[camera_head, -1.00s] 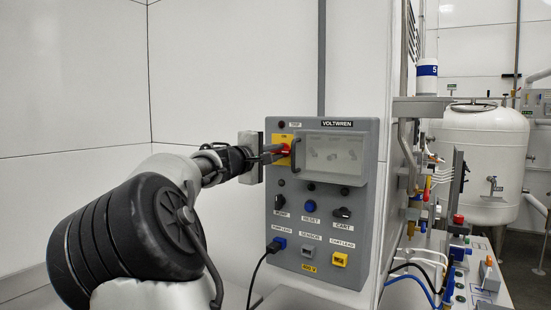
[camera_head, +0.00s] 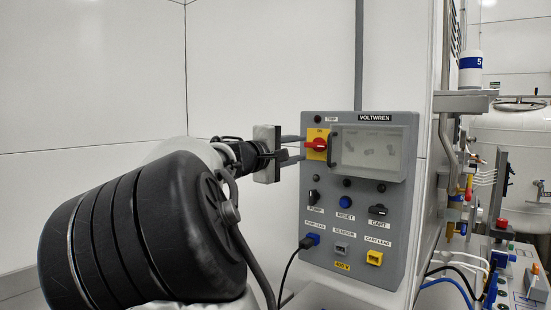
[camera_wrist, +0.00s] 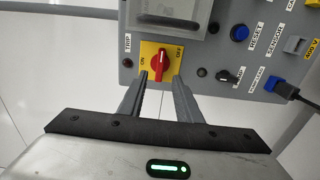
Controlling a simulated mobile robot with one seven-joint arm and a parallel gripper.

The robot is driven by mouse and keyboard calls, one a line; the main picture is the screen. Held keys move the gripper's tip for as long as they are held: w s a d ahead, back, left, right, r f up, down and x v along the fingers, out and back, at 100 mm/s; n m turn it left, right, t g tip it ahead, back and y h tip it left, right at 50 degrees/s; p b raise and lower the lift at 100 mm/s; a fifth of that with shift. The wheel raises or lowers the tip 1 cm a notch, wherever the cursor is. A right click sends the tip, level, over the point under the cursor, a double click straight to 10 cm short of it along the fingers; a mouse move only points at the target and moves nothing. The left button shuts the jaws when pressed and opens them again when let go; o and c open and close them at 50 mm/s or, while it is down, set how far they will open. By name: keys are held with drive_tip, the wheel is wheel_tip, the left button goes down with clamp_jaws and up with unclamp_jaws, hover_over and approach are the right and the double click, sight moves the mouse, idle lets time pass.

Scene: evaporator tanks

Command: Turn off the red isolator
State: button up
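The red isolator is a red rotary handle (camera_head: 317,146) on a yellow plate at the upper left of the grey VOLTWREN panel (camera_head: 310,215). In the wrist view the handle (camera_wrist: 160,65) stands upright in the picture, with ON printed to its left and OFF to its right. It lies along neither label. My gripper (camera_head: 302,148) is open just left of the handle, its fingers apart and empty. In the wrist view the fingertips of my gripper (camera_wrist: 161,77) lie on either side of the handle's near end; whether they touch it I cannot tell.
Below are black knobs, a blue RESET button (camera_head: 345,202), and sockets with a black cable (camera_head: 284,275). Pipes and a white tank (camera_head: 515,140) stand at right. Bare wall is at left.

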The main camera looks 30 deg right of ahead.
drive_tip(key=v, duration=1)
drive_tip(key=shift+b, duration=0.4)
drive_tip(key=shift+d, duration=0.1)
